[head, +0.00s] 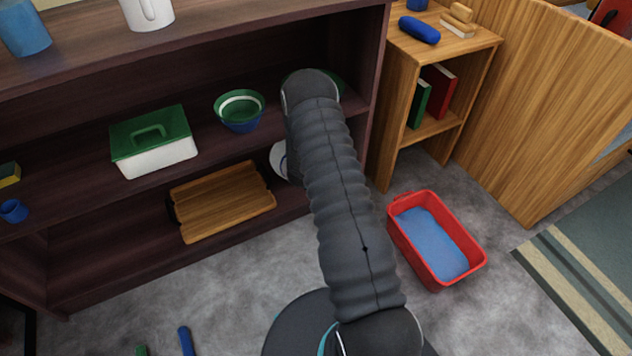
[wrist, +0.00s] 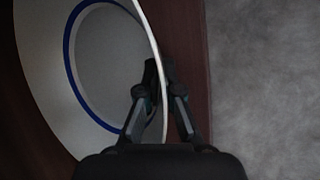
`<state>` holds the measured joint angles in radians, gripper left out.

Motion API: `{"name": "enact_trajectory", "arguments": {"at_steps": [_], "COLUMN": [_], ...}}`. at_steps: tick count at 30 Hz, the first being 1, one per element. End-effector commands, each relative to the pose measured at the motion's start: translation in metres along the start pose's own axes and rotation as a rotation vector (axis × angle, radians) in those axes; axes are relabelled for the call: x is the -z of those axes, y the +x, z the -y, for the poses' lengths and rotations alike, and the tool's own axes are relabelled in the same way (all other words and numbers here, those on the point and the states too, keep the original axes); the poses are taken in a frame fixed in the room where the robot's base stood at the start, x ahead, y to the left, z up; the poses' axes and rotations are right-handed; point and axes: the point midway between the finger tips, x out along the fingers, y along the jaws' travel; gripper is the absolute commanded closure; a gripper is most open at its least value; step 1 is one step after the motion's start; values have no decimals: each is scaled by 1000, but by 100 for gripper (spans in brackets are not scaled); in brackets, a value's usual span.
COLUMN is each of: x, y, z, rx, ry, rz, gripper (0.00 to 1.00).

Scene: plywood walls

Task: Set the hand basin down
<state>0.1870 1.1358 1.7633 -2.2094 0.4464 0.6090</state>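The hand basin (wrist: 42,62) is white with a blue ring inside and fills the left of the wrist view. In the head view only a white part of it (head: 279,160) shows beside my arm, at the bottom level of the dark shelf unit (head: 75,272). My gripper (wrist: 162,68) has one finger inside the basin and one outside, closed on its thin rim. My arm hides the gripper in the head view. I cannot tell whether the basin touches the shelf board.
A wooden slatted tray (head: 222,203) lies left of the basin on the bottom shelf. Above are a green bowl (head: 240,112) and a green-lidded box (head: 154,158). A red tub (head: 455,279) with blue contents stands on the grey floor at right. Floor before the shelf is mostly clear.

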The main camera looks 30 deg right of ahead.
Motion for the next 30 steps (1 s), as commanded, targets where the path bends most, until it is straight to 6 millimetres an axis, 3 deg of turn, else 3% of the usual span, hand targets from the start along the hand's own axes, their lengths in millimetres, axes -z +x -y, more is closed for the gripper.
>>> {"name": "enact_trajectory", "arguments": {"at_steps": [13, 17, 30], "x": [3, 3, 2], "y": [6, 5, -1], "z": [-2, -1, -3], "rx": [-4, -2, -3], "ry": [1, 0, 0], "rz": [1, 0, 0], "gripper": [100, 69, 69]}}
